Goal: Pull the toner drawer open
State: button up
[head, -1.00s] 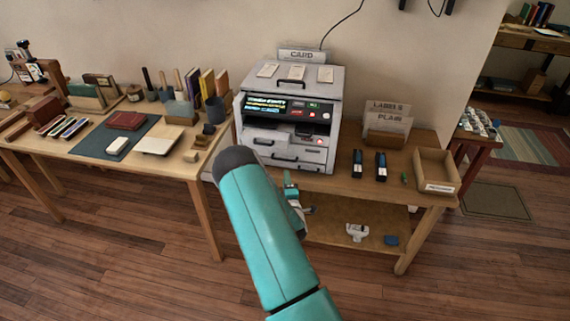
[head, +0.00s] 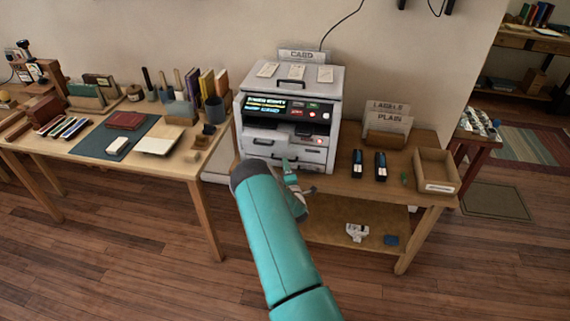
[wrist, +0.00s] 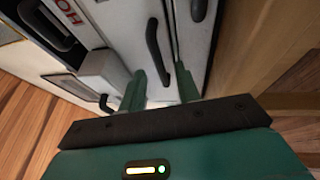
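The toner drawer belongs to the light grey printer (head: 330,95); I cannot read which front panel is labelled toner. In the wrist view, the pale drawer front (wrist: 120,22) is seen close up and turned on its side. A dark curved bar handle (wrist: 155,45) lies ahead, between the lines of my two green fingers. My gripper (wrist: 162,78) is open and holds nothing. I cannot tell whether a finger touches the handle. In the head view my gripper (head: 289,172) is just in front of the printer's lower drawers, partly hiding them. The drawers look closed.
The printer stands on a wooden table (head: 340,187) with two dark cartridges (head: 357,163), a card holder (head: 387,132) and an open box (head: 436,172). The lower shelf (head: 325,225) holds a white item (head: 357,232). A desk (head: 75,155) with books stands left.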

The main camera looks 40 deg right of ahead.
jog(key=shift+x, duration=1.1)
jog(key=shift+c, duration=0.4)
grip_shut()
